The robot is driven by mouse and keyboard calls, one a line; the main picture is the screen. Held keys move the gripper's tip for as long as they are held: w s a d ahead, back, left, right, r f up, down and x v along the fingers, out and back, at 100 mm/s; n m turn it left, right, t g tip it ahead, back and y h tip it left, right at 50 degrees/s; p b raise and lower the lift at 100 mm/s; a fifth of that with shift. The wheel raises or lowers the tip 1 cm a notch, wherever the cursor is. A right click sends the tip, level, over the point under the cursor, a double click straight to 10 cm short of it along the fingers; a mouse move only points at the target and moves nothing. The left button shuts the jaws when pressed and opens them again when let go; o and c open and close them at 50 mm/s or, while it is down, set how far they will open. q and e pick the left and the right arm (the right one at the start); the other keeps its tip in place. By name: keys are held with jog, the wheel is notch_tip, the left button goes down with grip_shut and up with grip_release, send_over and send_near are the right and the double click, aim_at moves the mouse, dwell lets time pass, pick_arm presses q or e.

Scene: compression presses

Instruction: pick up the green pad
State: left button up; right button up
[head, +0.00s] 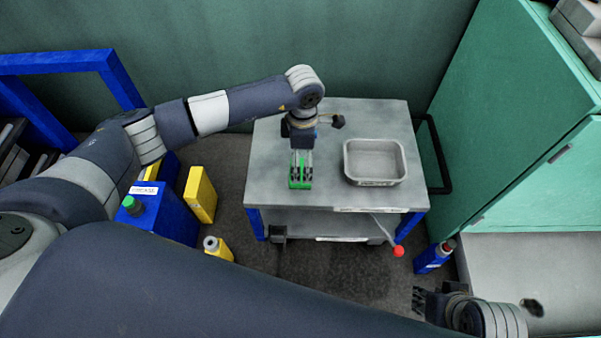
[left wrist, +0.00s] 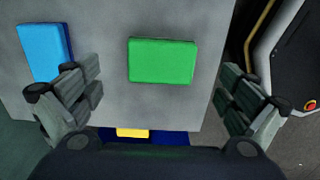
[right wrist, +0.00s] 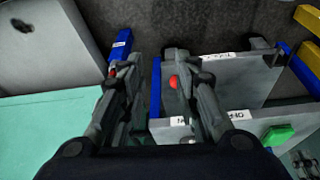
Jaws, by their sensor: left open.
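The green pad (head: 300,184) lies flat on the grey top of a cart (head: 270,190), near its front edge. In the left wrist view the pad (left wrist: 162,61) shows whole, a rounded rectangle beyond and between the spread fingertips. My left gripper (left wrist: 155,85) is open and points down above the pad, with nothing between its fingers. In the head view my left gripper (head: 301,166) partly covers the pad. My right gripper (right wrist: 155,85) is open and empty, far from the pad. A green block (right wrist: 277,134) on the cart edge in the right wrist view looks like the same pad.
A blue pad (left wrist: 41,50) lies beside the green one. A metal tray (head: 375,183) stands on the cart to the right. A red-knobbed lever (head: 398,251) sticks out below. Yellow containers (head: 200,195) stand left; a green cabinet (head: 510,110) stands right.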

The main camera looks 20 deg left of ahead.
aim_at(301, 173)
pick_arm(q)
jog(key=f, duration=0.2)
jog(key=f+b, duration=0.1)
jog(key=shift+s+a+f, duration=0.25)
jog(key=shift+a+f, duration=0.05)
jog(key=shift+a, duration=0.1)
jog(key=shift+f, duration=0.7)
jog(key=shift+r, duration=0.1)
jog(key=c, duration=0.9)
pick_arm(e)
jog(key=shift+w+a+f+t, duration=0.1)
jog(key=shift+w+f+t, duration=0.1)
jog(key=shift+w, duration=0.25)
jog(key=shift+w+a+f+t, duration=0.1)
jog(key=shift+w+t, duration=0.1)
jog(key=shift+w, duration=0.25)
pick_arm(q)
jog(key=shift+r, duration=0.1)
pick_arm(e)
jog(key=shift+r, duration=0.1)
